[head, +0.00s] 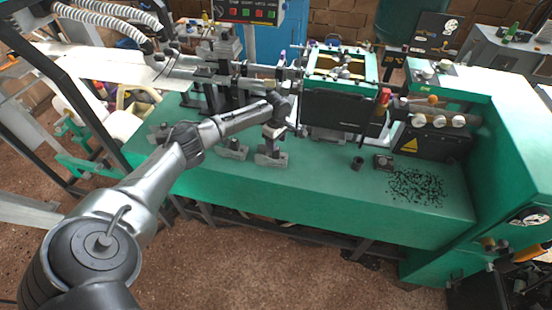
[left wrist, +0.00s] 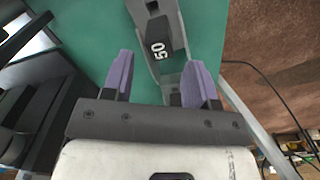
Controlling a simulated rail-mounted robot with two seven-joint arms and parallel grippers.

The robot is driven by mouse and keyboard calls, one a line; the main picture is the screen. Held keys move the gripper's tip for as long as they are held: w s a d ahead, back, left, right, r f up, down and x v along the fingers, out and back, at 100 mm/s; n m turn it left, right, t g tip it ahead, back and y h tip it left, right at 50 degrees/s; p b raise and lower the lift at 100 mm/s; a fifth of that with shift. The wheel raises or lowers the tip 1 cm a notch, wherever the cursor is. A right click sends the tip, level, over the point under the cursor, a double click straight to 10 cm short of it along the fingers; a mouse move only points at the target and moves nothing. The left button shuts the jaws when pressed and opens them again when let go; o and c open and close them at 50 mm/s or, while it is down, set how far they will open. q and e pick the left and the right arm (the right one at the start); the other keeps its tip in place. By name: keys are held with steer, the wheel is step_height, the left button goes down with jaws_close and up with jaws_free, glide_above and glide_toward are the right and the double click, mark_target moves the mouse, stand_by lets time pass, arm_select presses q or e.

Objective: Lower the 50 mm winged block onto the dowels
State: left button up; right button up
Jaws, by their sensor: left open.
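My left gripper (head: 273,131) reaches down over the green machine bed in the head view. In the left wrist view its two purple fingers (left wrist: 158,66) are apart with nothing gripped between them. A grey block with a dark face marked "50" (left wrist: 158,48) lies just beyond the fingertips, roughly in line with the gap. In the head view a grey winged block (head: 270,158) stands on the bed right below the gripper; its marking is too small to read. I cannot make out the dowels. My right gripper is not in view.
Two similar grey blocks (head: 232,150) (head: 161,132) stand to the left on the bed. A small black cylinder (head: 357,162) and a dark square piece (head: 383,162) lie to the right, beside scattered black bits (head: 417,187). A black panel (head: 343,112) rises close to the right of the gripper.

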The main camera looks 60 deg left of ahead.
mark_target(276, 156)
arm_select(q)
steer(key=shift+f, duration=0.15)
steer(key=shift+f, duration=1.9)
steer(key=c, duration=0.8)
steer(key=shift+r, duration=0.2)
